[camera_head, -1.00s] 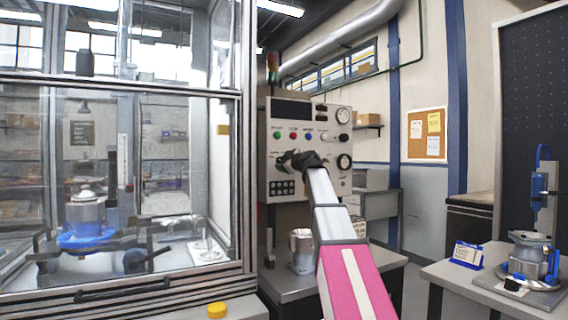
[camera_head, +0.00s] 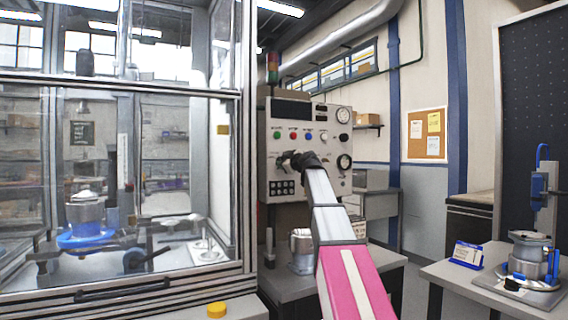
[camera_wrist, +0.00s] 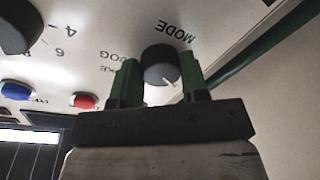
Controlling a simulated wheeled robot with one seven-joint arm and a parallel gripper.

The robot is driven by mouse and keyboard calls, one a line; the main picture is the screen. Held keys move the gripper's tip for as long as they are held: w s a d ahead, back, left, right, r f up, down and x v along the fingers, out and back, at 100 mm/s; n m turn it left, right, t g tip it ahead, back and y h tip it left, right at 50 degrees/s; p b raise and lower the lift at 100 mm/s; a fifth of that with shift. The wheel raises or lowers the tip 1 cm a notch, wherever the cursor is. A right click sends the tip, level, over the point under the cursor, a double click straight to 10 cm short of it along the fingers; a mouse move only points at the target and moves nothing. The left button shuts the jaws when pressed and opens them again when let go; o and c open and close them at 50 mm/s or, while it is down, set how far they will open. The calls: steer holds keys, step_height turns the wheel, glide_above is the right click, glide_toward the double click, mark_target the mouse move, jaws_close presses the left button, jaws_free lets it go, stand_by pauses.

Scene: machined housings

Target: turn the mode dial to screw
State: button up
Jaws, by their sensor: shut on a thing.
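In the wrist view the pointer points down and slightly right; the lettering appears upside down, with JOG readable to the left and another word partly hidden. My gripper (camera_wrist: 159,77) has its green fingers on both sides of the dial, shut on it. In the head view my gripper (camera_head: 300,160) is at the front of the control panel (camera_head: 335,178), and the dial is hidden behind it.
A glazed enclosure (camera_head: 245,200) is close on the left.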

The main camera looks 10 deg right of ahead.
steer(key=shift+a+f+m+t, duration=0.1)
steer(key=shift+m+t, duration=0.4)
steer(key=shift+m, duration=3.3)
steer(key=o, duration=0.9)
steer(key=v, duration=1.1)
steer(key=shift+a, duration=0.1)
